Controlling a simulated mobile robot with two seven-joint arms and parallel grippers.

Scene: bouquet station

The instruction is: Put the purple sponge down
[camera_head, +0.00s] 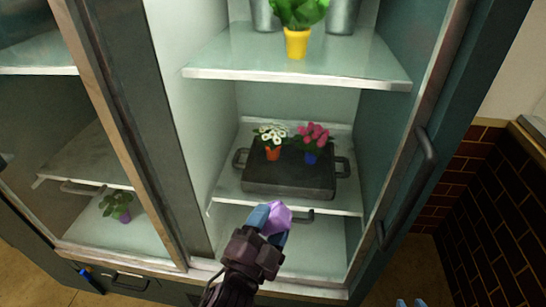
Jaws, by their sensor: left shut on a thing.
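The purple sponge (280,214) is between the blue fingertips of my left gripper (270,216), which is shut on it. The fingers hide part of the sponge. The gripper appears at the front of the open cabinet, over the lowest compartment (317,240) in the picture. I cannot tell whether the sponge touches any surface. The blue tips of my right gripper (411,303) just show at the bottom edge, apart, with nothing seen between them.
A dark tray (290,183) on the middle shelf (225,184) holds white flowers (272,134) and pink flowers (313,135) in pots. A yellow pot (297,43) stands above. The lowest compartment has clear room. Cabinet posts and a door handle (411,190) flank the opening.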

